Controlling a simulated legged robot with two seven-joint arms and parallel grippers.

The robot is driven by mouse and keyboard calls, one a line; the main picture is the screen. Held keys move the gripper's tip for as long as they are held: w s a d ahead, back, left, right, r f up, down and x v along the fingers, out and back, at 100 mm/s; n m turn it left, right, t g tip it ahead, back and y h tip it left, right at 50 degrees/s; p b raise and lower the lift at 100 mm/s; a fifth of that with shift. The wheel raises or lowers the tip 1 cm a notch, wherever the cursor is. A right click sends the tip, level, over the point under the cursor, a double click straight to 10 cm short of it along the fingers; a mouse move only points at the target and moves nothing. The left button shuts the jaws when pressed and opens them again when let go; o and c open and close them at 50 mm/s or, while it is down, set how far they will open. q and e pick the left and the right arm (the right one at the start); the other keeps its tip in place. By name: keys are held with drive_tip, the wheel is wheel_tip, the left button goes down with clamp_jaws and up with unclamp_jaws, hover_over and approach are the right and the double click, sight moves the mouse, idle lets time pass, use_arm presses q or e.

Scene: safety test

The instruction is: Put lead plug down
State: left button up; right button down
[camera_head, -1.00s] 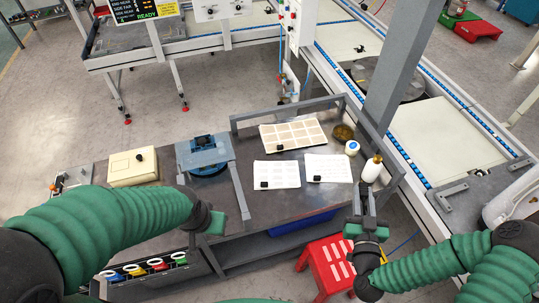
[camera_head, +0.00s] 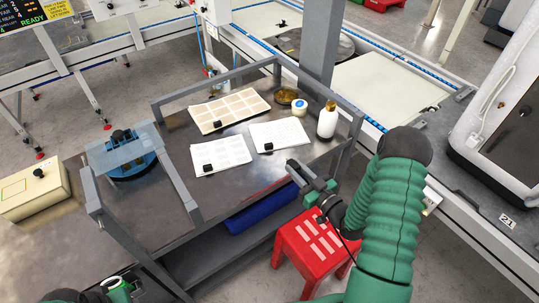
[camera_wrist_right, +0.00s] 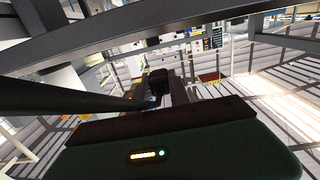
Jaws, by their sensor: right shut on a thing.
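My right gripper (camera_head: 300,172) is held over the front right edge of the workbench, above the red stool. It is shut on a small dark thing, taken to be the lead plug; in the head view it blends with the dark fingers. In the right wrist view a black plug-like piece (camera_wrist_right: 157,82) shows beyond the gripper body, with a dark bar crossing from the left. My left gripper's fingers are out of view; only part of my left arm shows at the bottom left.
The workbench top (camera_head: 250,185) has bare room in front of white sheets (camera_head: 222,153) bearing small black blocks. A tan card tray (camera_head: 232,110), white bottle (camera_head: 327,120), tape roll (camera_head: 300,107) and brown dish (camera_head: 285,96) stand behind. A red stool (camera_head: 310,250) is below; a blue fixture (camera_head: 125,155) stands left.

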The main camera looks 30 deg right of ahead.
sight(278, 162)
drive_tip(key=w, duration=0.6)
drive_tip(key=w+f, duration=0.1)
drive_tip(key=w, duration=0.2)
drive_tip(key=shift+w+a+b, duration=0.1)
drive_tip(key=shift+a+b, duration=0.2)
drive_tip(key=shift+b, duration=0.1)
drive_tip(key=shift+w+a+f+b, duration=0.15)
drive_tip(key=shift+f+b, duration=0.1)
drive_tip(key=shift+f, duration=0.65)
drive_tip(key=shift+w+d+f+b, duration=0.1)
drive_tip(key=shift+f+b, duration=0.15)
drive_tip(key=shift+f, duration=0.65)
drive_tip(key=shift+f, duration=0.1)
